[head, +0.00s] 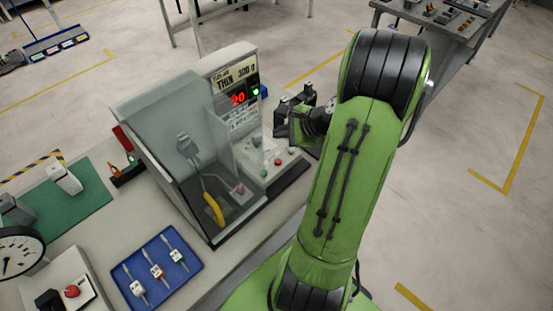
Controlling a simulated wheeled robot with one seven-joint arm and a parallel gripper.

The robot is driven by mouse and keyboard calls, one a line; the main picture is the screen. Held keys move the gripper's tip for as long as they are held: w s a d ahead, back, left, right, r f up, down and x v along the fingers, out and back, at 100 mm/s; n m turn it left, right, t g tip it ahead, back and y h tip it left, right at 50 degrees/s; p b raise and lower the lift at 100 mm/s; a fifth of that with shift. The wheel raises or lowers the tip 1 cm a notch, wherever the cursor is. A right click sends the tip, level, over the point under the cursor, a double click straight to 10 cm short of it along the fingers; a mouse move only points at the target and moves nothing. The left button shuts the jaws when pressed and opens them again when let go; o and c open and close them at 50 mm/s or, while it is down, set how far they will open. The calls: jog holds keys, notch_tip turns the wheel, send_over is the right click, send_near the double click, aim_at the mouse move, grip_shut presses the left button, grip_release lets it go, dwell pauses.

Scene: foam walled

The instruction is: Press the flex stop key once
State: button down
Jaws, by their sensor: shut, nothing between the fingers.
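The test machine (180,110) stands on the bench with a clear hood and a display panel showing red digits (238,99) and a small green light. Its low sloping front carries small keys, among them a red key (278,162), a green key (264,173) and another red key (239,190) to the left. Their labels are too small to read, so I cannot tell which one is the flex stop key. My gripper (280,118) is shut and empty. In the picture it lies just right of the display panel, above the red and green keys and apart from them.
A blue tray (188,282) with several small parts lies in front of the machine. A green mat (62,205), a round dial (16,252) and a box with a red button (72,291) are at left.

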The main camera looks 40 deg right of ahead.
aim_at(280, 163)
notch_tip(280, 163, down, 9)
jog(key=b, duration=0.7)
jog(key=shift+w+b, duration=0.1)
jog(key=shift+b, duration=0.3)
dwell(1.2)
jog(key=shift+f, duration=0.35)
jog(key=shift+f+b, duration=0.5)
dwell(0.6)
jog(key=shift+r+p, duration=0.95)
jog(key=shift+r, duration=0.1)
